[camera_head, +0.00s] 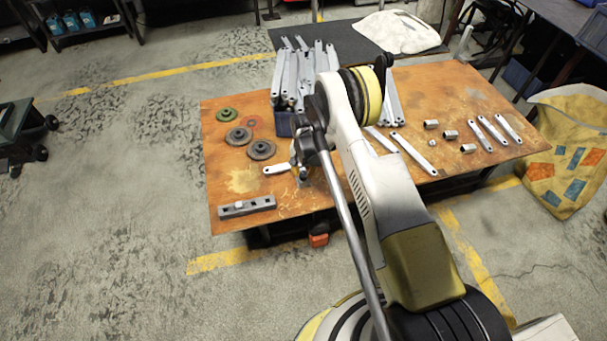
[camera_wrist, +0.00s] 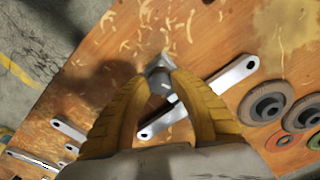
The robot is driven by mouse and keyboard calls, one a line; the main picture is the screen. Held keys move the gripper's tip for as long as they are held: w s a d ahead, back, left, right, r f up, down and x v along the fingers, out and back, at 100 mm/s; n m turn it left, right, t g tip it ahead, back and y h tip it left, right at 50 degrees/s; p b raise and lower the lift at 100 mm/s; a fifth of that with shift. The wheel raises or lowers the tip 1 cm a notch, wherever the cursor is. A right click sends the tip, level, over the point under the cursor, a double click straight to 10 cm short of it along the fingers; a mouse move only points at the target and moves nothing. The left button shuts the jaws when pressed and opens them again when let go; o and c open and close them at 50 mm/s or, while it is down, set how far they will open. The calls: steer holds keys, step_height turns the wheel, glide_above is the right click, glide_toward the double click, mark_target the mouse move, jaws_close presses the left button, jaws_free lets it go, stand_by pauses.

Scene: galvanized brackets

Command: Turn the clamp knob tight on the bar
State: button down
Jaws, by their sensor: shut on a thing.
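In the wrist view my gripper (camera_wrist: 161,74) points down at the table, its two yellow fingers closed on a small grey metal piece (camera_wrist: 159,84). This seems to be the clamp knob; the fingers hide its sides, and I cannot tell its turn or how tight it sits. A flat galvanized bar (camera_wrist: 232,76) with a hole in its end runs slantwise under the fingertips. In the head view the bar's left end (camera_head: 274,169) sticks out beside my wrist. My arm hides the rest of the bar and most of the clamp there.
On the worn orange table (camera_head: 240,155) lie dark round discs (camera_head: 261,150), a green disc (camera_head: 227,114) and a grey block with holes (camera_head: 247,206). A dark bin (camera_head: 284,125) holds upright strips. Loose strips (camera_head: 414,153) and short tubes (camera_head: 449,134) lie to the right.

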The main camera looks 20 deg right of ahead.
steer(key=m, duration=0.4)
steer(key=shift+m, duration=0.4)
steer(key=c, duration=1.2)
jaws_free()
